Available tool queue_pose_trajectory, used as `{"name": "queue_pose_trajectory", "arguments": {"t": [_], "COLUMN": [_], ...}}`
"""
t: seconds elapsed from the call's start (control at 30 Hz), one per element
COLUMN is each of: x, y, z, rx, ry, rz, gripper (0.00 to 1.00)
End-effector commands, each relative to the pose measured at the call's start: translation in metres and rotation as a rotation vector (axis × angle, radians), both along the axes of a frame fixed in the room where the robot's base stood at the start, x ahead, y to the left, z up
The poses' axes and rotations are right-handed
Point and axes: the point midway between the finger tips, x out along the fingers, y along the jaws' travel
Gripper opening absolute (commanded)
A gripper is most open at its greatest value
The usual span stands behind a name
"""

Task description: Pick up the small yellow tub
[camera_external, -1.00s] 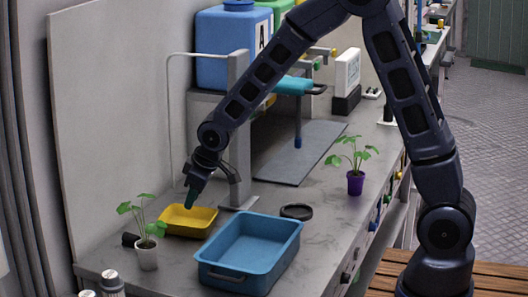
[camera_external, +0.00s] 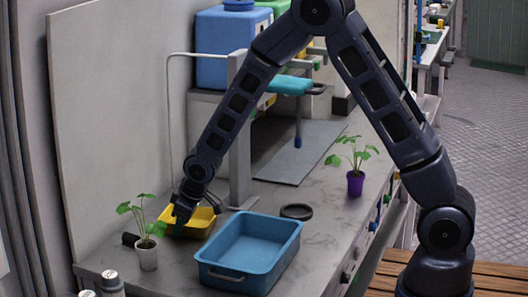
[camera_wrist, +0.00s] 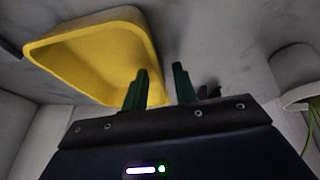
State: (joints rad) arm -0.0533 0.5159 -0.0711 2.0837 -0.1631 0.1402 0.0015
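The small yellow tub (camera_external: 201,228) sits on the grey bench, left of the large blue tray. In the wrist view the tub (camera_wrist: 85,45) fills the upper left, its open top and one side wall showing. My gripper (camera_external: 178,215) is low at the tub's left side in the external view and hides part of its rim. In the wrist view my gripper (camera_wrist: 160,76) is open, with two green fingers apart. The left finger overlaps the tub's wall; the right finger is just outside it. I cannot tell whether either finger touches the tub.
A seedling in a white pot (camera_external: 147,257) stands close left of the tub; the pot also shows in the wrist view (camera_wrist: 292,72). The blue tray (camera_external: 222,274) is to the right. A grey post (camera_external: 240,165) rises behind. A purple pot (camera_external: 355,183) stands farther right.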

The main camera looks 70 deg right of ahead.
Motion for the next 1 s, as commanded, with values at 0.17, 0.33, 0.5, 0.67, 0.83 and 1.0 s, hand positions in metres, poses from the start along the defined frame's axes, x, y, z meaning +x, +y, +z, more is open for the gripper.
{"name": "queue_pose_trajectory", "arguments": {"t": [0.17, 0.33, 0.5, 0.67, 0.83, 1.0], "x": [0.0034, 0.0034, 0.0033, 0.0032, 0.0032, 0.0033], "y": [-0.0006, -0.0006, -0.0006, -0.0006, -0.0006, -0.0006], "z": [-0.0076, -0.0076, -0.0077, -0.0090, -0.0110, -0.0121], "rx": [0.000, 0.000, 0.000, 0.000, 0.000, 0.000], "ry": [0.000, -0.001, 0.000, 0.000, -0.001, -0.001], "rz": [0.000, 0.000, 0.000, 0.000, 0.000, 0.000], "gripper": [0.28, 0.28, 0.28, 0.28, 0.28, 0.24]}}
